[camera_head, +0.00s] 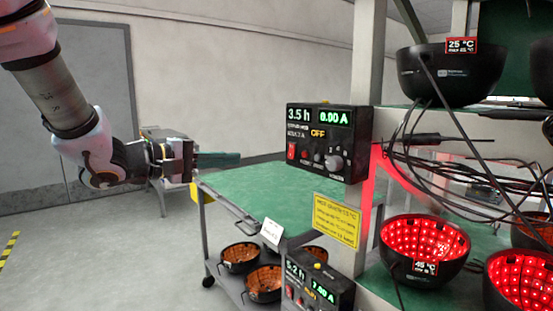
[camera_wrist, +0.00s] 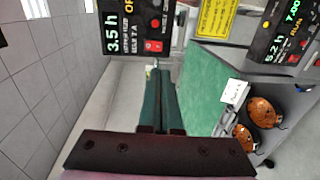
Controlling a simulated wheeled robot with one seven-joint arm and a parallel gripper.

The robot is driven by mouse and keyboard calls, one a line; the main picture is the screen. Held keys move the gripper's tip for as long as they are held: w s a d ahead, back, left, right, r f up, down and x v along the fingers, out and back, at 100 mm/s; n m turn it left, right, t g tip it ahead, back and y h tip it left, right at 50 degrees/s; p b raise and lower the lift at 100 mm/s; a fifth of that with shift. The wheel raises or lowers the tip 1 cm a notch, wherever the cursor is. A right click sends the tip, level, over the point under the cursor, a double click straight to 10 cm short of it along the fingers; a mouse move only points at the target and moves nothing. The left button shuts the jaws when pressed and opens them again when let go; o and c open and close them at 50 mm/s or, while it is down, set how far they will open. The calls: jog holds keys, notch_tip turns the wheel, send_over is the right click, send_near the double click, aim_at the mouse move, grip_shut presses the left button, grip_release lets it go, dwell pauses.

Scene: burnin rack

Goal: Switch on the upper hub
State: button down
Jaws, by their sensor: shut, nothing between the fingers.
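The upper hub (camera_head: 330,142) is a black box on the rack post. Its displays read 3.5 h and 0.00 A, with OFF in orange below. A red rocker switch (camera_head: 291,151) sits at the left of its face, beside small buttons and a grey knob (camera_head: 334,162). The wrist view shows part of this hub (camera_wrist: 120,22) and its red switch (camera_wrist: 154,46) just above the fingertips. My gripper (camera_head: 238,158) is shut and empty, its green fingers pointing right toward the hub, with a gap between. The wrist view shows the fingers (camera_wrist: 160,72) together.
A lower hub (camera_head: 318,290) reads 6.2 h. A yellow sign (camera_head: 336,219) hangs between the hubs. Cables (camera_head: 440,155) and black bowls, some lit red (camera_head: 425,240), fill the rack at right. A green-topped cart (camera_head: 265,190) stands below. Floor at left is clear.

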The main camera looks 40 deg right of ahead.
aim_at(290, 157)
jog(key=d, duration=0.4)
jog(key=d+f+p, duration=0.1)
jog(key=d, duration=0.4)
jog(key=d+p, duration=0.1)
jog(key=d, duration=0.4)
jog(key=shift+s+f, duration=0.35)
jog(key=shift+s, duration=0.05)
jog(key=shift+f+b, duration=0.2)
jog(key=shift+b, duration=0.1)
jog(key=shift+d+r+h, duration=0.1)
jog(key=shift+r+h, duration=0.05)
jog(key=shift+h, duration=0.15)
